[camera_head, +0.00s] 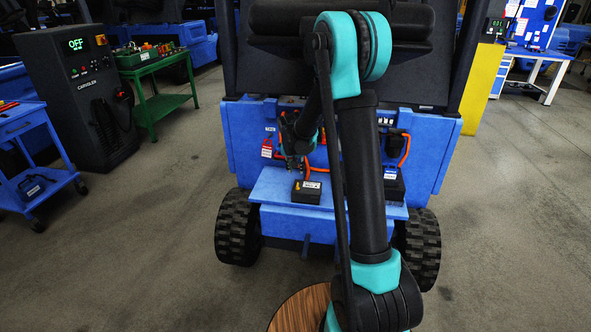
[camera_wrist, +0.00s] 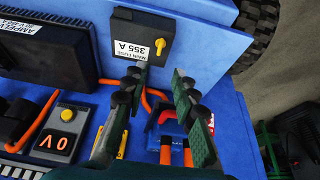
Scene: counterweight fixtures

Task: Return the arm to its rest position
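My gripper (camera_head: 294,163) hangs over the front of the blue vehicle, above its ledge, with my arm reaching forward and down to it. In the wrist view my gripper (camera_wrist: 160,78) shows two dark green fingers spread apart, with nothing held between them. Ahead of the fingertips is a black box (camera_wrist: 140,42) labelled "MAIN FUSE 355 A" with a yellow knob. It also shows in the head view (camera_head: 306,193), on the ledge just below my gripper. A red and blue part and orange cable ends (camera_wrist: 166,154) lie beneath the fingers.
The blue vehicle (camera_head: 245,140) stands close in front, with orange cables and tags. A charger reading "OFF" (camera_head: 80,95) and blue cart (camera_head: 38,188) stand left. Floor is clear right.

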